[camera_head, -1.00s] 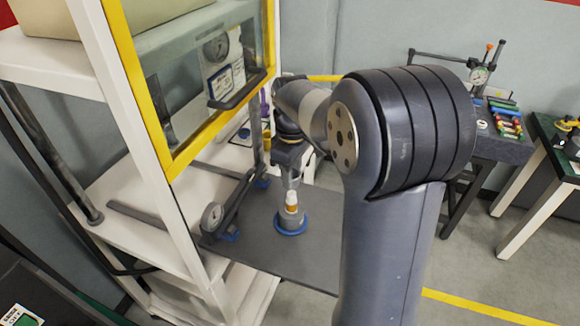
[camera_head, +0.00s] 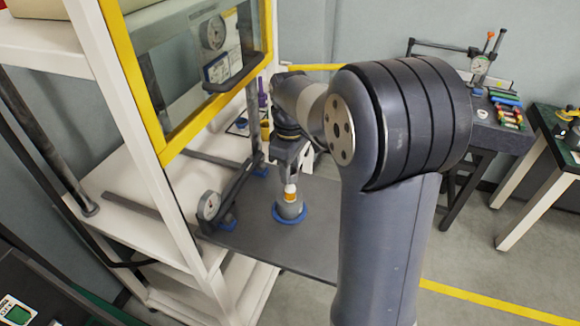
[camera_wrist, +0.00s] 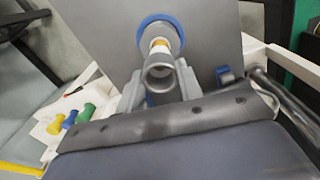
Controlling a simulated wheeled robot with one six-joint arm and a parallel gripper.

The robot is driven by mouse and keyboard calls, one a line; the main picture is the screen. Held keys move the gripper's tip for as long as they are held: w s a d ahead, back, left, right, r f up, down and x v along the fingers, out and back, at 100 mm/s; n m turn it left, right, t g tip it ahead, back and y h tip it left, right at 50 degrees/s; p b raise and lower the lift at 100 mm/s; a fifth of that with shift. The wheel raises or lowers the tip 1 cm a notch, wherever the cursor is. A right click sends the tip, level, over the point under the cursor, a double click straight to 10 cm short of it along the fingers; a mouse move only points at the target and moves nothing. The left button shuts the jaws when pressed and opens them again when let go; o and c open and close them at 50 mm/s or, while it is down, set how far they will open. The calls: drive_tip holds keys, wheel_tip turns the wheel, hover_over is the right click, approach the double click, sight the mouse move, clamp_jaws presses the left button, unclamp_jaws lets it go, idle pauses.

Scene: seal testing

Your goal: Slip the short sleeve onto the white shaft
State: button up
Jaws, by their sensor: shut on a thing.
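The white shaft (camera_head: 290,188) stands upright with an orange band, on a grey base (camera_head: 290,209) with a blue ring. In the wrist view the orange band (camera_wrist: 160,43) shows just beyond the short sleeve. The short sleeve (camera_wrist: 159,74) is a small grey hollow tube with its open end facing the wrist camera. My gripper (camera_wrist: 160,80) is shut on it, one finger on each side. In the head view my gripper (camera_head: 289,172) is right above the shaft, its tip largely hidden. I cannot tell whether the sleeve touches the shaft.
A yellow-framed window (camera_head: 190,140) of the white rack rises to the left. Coloured parts (camera_wrist: 68,119) lie at the left in the wrist view. Plate around the shaft is clear.

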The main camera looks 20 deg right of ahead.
drive_tip(key=shift+f+b, duration=0.7)
drive_tip(key=shift+f, duration=0.7)
drive_tip(key=shift+f, duration=0.3)
drive_tip(key=o, duration=0.7)
drive_tip(key=o, duration=0.6)
drive_tip(key=shift+r, duration=0.1)
drive_tip(key=shift+r+p, duration=1.8)
drive_tip(key=shift+r, duration=0.1)
drive_tip(key=shift+r+p, duration=1.65)
drive_tip(key=shift+r, duration=1.4)
